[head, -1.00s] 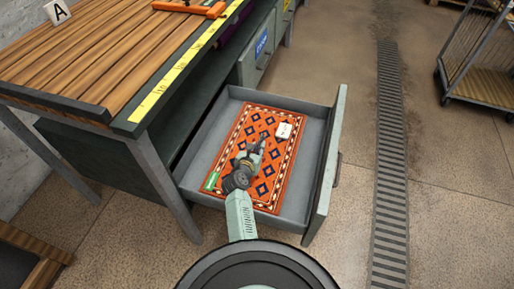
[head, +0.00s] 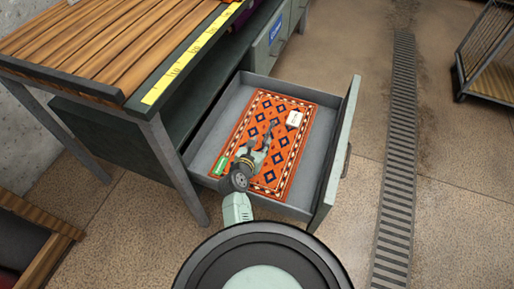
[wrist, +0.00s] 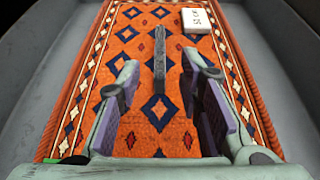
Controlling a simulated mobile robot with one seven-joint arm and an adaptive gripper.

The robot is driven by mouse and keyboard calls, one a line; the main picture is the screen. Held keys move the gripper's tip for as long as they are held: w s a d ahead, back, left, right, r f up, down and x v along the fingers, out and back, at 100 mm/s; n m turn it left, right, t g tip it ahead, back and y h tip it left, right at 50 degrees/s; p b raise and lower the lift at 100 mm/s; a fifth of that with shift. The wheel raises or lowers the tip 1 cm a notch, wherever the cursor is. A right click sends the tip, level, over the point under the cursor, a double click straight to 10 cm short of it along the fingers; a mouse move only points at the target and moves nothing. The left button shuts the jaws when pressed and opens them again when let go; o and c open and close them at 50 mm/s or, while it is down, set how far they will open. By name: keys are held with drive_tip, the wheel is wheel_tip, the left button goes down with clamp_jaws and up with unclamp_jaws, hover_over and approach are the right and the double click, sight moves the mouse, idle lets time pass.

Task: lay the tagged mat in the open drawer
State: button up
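The orange patterned mat (head: 283,165) lies flat in the open grey drawer (head: 330,100), inside its walls. A white tag (head: 294,118) is on its far right part and also shows in the wrist view (wrist: 196,20). A green label (head: 221,164) is at its near left corner. My gripper (head: 260,150) is over the middle of the mat. In the wrist view my gripper (wrist: 163,100) has its fingers apart, with bare mat between them. A narrow grey strip (wrist: 159,50) stands or lies on the mat just beyond the fingers. The gap between fingertips and mat is unclear.
A wood-topped workbench (head: 95,50) with a yellow measuring strip (head: 180,70) stands at the left. The drawer front (head: 338,155) sticks out over the floor. A floor drain (head: 396,170) and a wire cart (head: 490,60) are at the right. The floor between drawer and drain is clear.

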drive_tip(key=shift+v, duration=1.85)
